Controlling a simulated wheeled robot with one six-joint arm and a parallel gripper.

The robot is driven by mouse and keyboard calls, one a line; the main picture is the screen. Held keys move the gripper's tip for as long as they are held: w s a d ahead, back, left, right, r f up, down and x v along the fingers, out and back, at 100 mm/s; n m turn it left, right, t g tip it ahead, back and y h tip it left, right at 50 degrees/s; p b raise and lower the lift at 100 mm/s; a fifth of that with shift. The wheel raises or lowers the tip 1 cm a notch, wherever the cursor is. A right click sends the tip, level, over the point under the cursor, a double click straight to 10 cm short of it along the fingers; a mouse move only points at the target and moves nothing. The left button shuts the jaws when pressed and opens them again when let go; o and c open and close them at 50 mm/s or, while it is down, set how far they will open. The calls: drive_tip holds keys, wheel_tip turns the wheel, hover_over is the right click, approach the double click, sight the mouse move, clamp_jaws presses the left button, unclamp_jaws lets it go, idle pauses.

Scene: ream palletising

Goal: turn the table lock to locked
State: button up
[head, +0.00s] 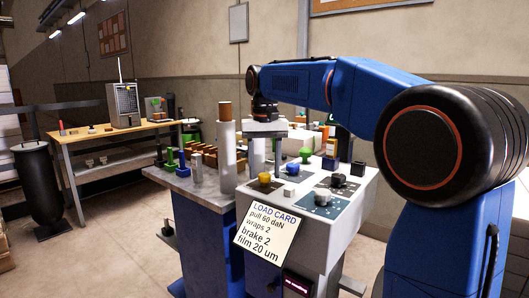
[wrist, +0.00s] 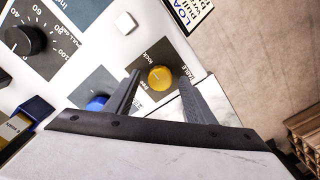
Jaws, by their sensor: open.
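The table lock is a round yellow knob (wrist: 161,79) on a dark square plate with small printed words, one reading like "lock". In the head view the yellow knob (head: 264,179) is at the left of the white panel top. My gripper (wrist: 159,84) is open, its two dark fingers on either side of the knob in the wrist view, with a gap on each side. In the head view my gripper (head: 264,163) points down above the knob. I cannot tell the height left or which word the knob points to.
A blue knob (wrist: 97,103), a black dial (wrist: 25,40) and a white button (wrist: 125,23) share the panel. Grey and black knobs (head: 338,180) stand to the right. The load card (head: 267,230) hangs in front. Tall white cylinders (head: 226,147) stand close left.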

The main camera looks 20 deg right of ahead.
sight(265, 174)
wheel_tip(265, 174, up, 17)
idle(0.5)
